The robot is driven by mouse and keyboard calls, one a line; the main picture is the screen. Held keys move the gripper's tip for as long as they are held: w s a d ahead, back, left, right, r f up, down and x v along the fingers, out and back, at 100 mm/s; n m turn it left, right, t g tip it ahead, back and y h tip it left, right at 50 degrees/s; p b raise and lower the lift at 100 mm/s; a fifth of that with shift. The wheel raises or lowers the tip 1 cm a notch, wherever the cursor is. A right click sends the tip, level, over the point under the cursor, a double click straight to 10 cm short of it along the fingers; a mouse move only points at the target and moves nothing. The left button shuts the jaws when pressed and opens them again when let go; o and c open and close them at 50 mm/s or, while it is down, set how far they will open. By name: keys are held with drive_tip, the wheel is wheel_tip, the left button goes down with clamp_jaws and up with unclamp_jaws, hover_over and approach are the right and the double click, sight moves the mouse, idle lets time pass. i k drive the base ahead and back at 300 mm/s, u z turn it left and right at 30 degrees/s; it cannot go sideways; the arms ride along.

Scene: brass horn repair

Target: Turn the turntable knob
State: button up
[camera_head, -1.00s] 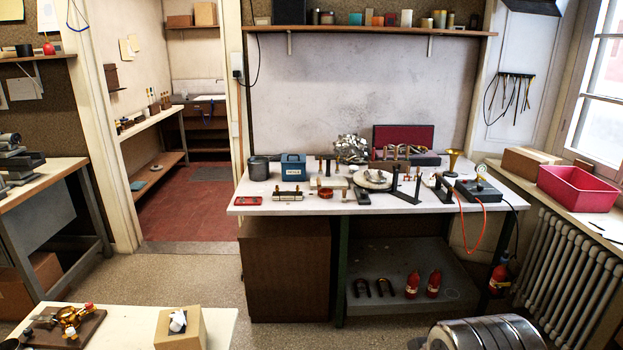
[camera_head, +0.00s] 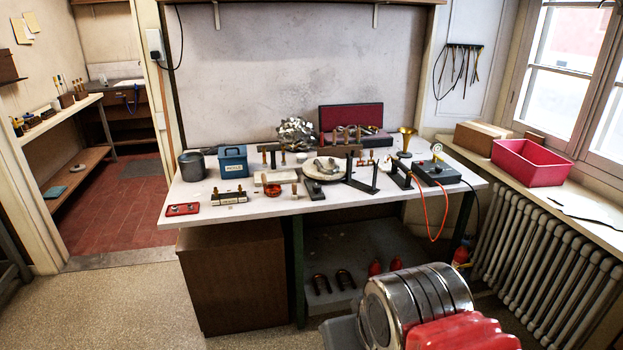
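The turntable (camera_head: 325,178) is a pale round disc on the white workbench (camera_head: 225,205), right of the middle of the bench top. A grey metal part lies on it. A dark stand (camera_head: 362,174) is close to its right side. I cannot make out the turntable's knob at this distance. My gripper is not in view. A silver ribbed cylinder with red parts at the lower right looks like part of my arm, well in front of the bench.
A blue box (camera_head: 233,162), a dark grey pot (camera_head: 193,166) and a red tray (camera_head: 183,209) stand on the bench's left. A gauge box (camera_head: 436,173) with an orange cable is at its right. A radiator (camera_head: 545,245) lines the right wall. The floor at the lower left is clear.

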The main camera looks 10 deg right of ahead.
sight(317, 188)
drive_tip(key=i, duration=2.25)
drive_tip(key=z, duration=0.65)
